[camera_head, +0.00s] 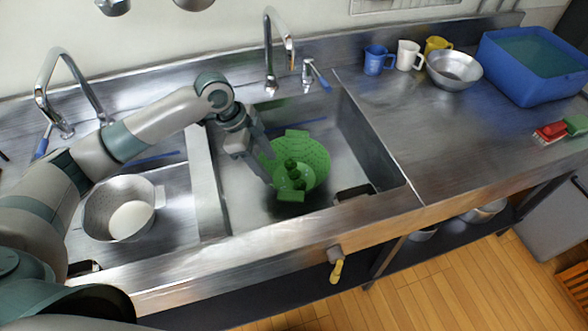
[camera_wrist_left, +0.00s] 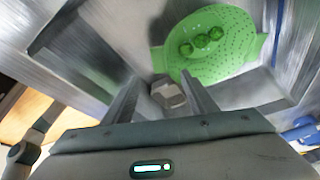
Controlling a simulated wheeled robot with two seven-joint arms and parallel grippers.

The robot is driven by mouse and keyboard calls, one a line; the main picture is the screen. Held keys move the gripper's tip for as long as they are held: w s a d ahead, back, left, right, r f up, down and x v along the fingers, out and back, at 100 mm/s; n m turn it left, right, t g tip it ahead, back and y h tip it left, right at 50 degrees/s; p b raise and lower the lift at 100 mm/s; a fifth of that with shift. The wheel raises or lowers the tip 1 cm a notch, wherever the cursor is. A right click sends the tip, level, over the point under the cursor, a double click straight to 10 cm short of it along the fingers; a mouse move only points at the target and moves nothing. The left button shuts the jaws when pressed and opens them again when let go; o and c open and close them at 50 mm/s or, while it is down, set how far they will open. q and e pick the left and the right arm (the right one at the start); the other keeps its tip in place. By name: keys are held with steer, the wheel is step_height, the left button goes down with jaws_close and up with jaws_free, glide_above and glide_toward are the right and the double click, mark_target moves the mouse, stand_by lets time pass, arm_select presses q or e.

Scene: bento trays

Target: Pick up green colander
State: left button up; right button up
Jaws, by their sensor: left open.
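The green colander (camera_head: 316,156) sits in the right basin of the sink, with several green broccoli-like pieces inside it. It has a tab handle at the back and one at the front. It also shows at the upper right of the left wrist view (camera_wrist_left: 235,62). My left gripper (camera_head: 262,160) is at the colander's left side in the head view, above the basin. Whether a finger touches the rim cannot be told. My right gripper is not in view.
The left basin holds a metal colander (camera_head: 98,205) with a white round thing in it. Faucets (camera_head: 270,60) stand behind the sink. A blue tub (camera_head: 520,75), several mugs and a metal bowl (camera_head: 454,72) are on the right counter, whose middle is clear.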

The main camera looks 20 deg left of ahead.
mark_target(290, 194)
arm_select(q)
steer(key=p+x, duration=0.1)
steer(key=x, duration=0.5)
steer(key=shift+d+f, duration=0.25)
steer(key=shift+f, duration=0.1)
steer(key=shift+d+f, duration=0.1)
steer(key=shift+f, duration=0.35)
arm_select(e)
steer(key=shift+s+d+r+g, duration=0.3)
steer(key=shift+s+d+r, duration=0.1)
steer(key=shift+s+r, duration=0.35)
arm_select(q)
steer(key=shift+p, duration=0.3)
steer(key=shift+d+f+p, duration=0.35)
steer(key=shift+f+p, duration=0.05)
steer(key=shift+f, duration=0.05)
steer(key=p+x, duration=0.1)
steer(key=x, duration=0.2)
steer(key=shift+d+f, duration=0.15)
steer(key=shift+f, duration=0.35)
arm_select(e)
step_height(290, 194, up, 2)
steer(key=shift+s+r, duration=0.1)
